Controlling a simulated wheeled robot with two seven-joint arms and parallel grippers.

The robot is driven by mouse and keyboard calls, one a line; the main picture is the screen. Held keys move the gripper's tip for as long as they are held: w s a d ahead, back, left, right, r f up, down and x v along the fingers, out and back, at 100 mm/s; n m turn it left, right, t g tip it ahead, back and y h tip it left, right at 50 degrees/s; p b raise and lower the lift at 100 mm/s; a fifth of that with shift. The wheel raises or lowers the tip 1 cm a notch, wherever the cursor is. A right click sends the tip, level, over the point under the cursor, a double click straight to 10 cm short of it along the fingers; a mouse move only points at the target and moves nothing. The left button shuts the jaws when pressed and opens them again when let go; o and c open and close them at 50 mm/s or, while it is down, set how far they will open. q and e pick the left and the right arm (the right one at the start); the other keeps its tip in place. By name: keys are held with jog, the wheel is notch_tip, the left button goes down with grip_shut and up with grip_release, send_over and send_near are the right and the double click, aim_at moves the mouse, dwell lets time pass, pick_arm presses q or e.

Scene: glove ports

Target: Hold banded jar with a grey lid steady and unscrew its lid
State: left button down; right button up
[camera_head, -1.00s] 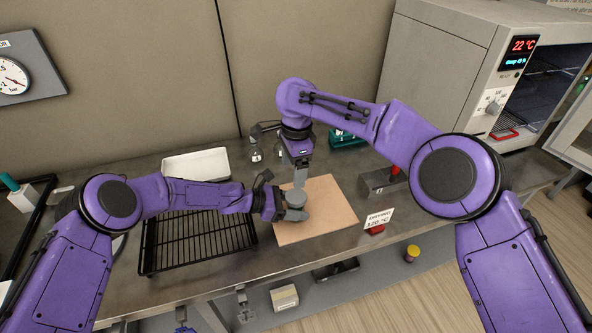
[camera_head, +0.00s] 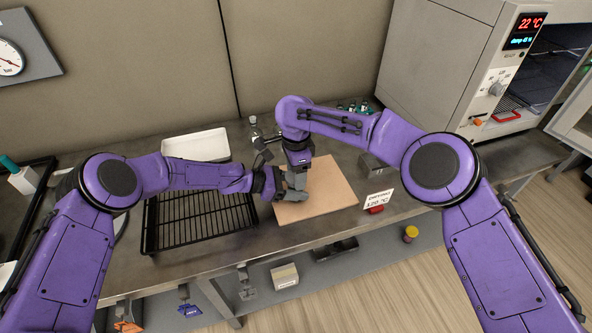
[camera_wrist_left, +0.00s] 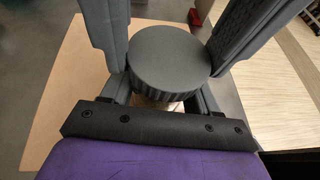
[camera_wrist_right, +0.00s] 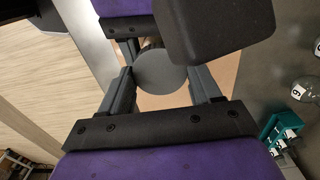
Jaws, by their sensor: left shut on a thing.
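The jar's round grey lid (camera_wrist_left: 170,58), with a ribbed side, shows in the left wrist view and from above in the right wrist view (camera_wrist_right: 160,72). Only a pale bit of the jar (camera_wrist_left: 155,103) shows under it; its bands are hidden. My left gripper (camera_head: 288,196) is shut on the jar from the left, low over the tan board (camera_head: 325,195). My right gripper (camera_head: 297,187) points down from above. Its fingers stand apart on both sides of the lid, with a narrow gap showing in the right wrist view. In the head view the grippers hide the jar.
A black wire rack (camera_head: 200,225) lies left of the board, with a white tray (camera_head: 197,146) behind it. A drying sign (camera_head: 379,198) stands at the board's right. An oven (camera_head: 450,60) is at the back right. Small bottles (camera_head: 255,128) stand behind.

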jog(key=c, duration=0.5)
jog(key=n, duration=0.6)
jog(key=shift+n, duration=0.4)
jog(key=shift+c, duration=0.2)
jog(key=o, duration=1.2)
